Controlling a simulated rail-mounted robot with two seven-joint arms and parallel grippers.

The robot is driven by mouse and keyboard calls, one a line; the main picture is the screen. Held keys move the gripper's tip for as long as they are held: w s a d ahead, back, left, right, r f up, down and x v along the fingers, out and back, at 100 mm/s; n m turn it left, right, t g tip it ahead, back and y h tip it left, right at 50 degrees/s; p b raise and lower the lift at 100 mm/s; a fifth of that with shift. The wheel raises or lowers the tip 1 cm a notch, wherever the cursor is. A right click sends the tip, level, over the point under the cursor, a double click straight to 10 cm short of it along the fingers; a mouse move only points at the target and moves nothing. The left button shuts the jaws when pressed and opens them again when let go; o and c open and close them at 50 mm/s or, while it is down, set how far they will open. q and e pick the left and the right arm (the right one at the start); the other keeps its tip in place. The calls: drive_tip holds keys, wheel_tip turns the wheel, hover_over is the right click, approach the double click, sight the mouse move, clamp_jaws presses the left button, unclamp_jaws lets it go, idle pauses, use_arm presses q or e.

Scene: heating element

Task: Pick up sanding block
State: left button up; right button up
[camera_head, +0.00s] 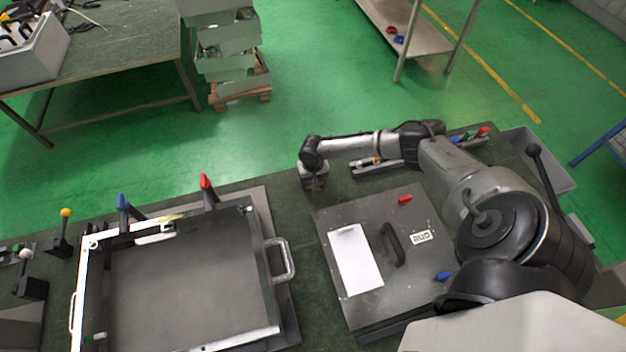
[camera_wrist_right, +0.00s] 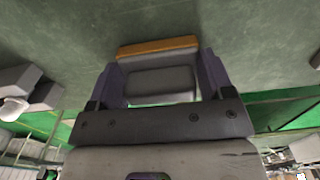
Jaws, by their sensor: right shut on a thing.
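The sanding block (camera_wrist_right: 160,84) shows in the right wrist view as a grey block with an orange-brown strip along its far side. My right gripper (camera_wrist_right: 160,68) has one finger on each side of it and is shut on it. In the head view my right gripper (camera_head: 314,184) points down near the back edge of the green workbench, between the framed tray and the metal plate. The block is too small and covered to make out clearly there. My left gripper is not in view.
A large framed tray (camera_head: 268,240) with handles and upright clamps stands at the left. A metal plate (camera_head: 415,272) with a paper sheet and black handle lies right of centre. A narrow tool holder (camera_head: 375,172) lies behind it. A bare bench strip (camera_head: 297,215) runs between tray and plate.

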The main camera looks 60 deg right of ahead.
drive_tip(key=shift+c, duration=1)
drive_tip(key=shift+r, duration=0.1)
drive_tip(key=shift+r, duration=0.6)
wheel_tip(320, 180, up, 3)
drive_tip(key=s+d+r, duration=0.1)
drive_tip(key=s+r, duration=0.2)
drive_tip(key=s, duration=0.2)
drive_tip(key=s+d+r+p, duration=0.1)
drive_tip(key=s+r, duration=0.2)
drive_tip(key=s, duration=0.3)
drive_tip(key=shift+s+r, duration=0.25)
drive_tip(key=shift+r, duration=0.05)
